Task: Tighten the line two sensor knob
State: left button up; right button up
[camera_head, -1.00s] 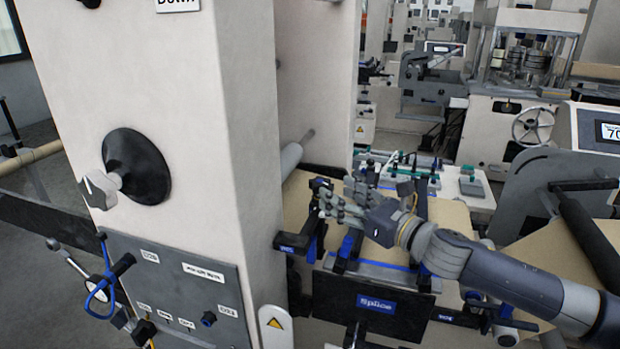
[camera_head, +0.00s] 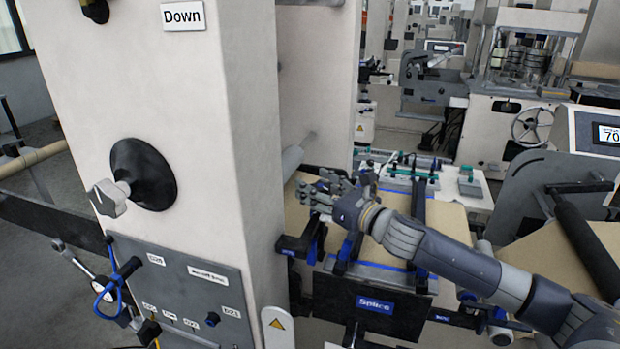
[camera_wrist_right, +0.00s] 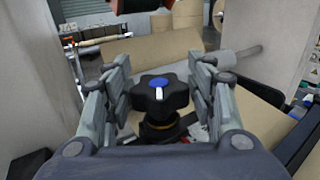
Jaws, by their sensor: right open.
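In the right wrist view a black star-shaped knob (camera_wrist_right: 160,96) with a blue cap and a white mark stands between the fingers of my right gripper (camera_wrist_right: 160,98). The fingers are apart on both sides of it, with gaps, and do not appear to touch it. In the head view my right gripper (camera_head: 322,194) is over the splice table (camera_head: 378,272), beside the cream machine column. The knob is hidden there behind the hand. My left gripper is not in view.
The cream column (camera_head: 215,130) fills the left, with a grey lever knob (camera_head: 110,197) on a black disc and a labelled grey panel (camera_head: 190,290). A Splice sign (camera_head: 375,305) hangs at the table front. A roller (camera_wrist_right: 238,58) is near the right fingers.

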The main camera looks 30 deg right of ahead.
jog(key=shift+w+a+p, duration=0.25)
jog(key=shift+w+p, duration=0.2)
jog(key=shift+w, duration=0.7)
jog(key=c, duration=1)
jog(key=shift+w+f, duration=0.1)
jog(key=shift+c, duration=0.7)
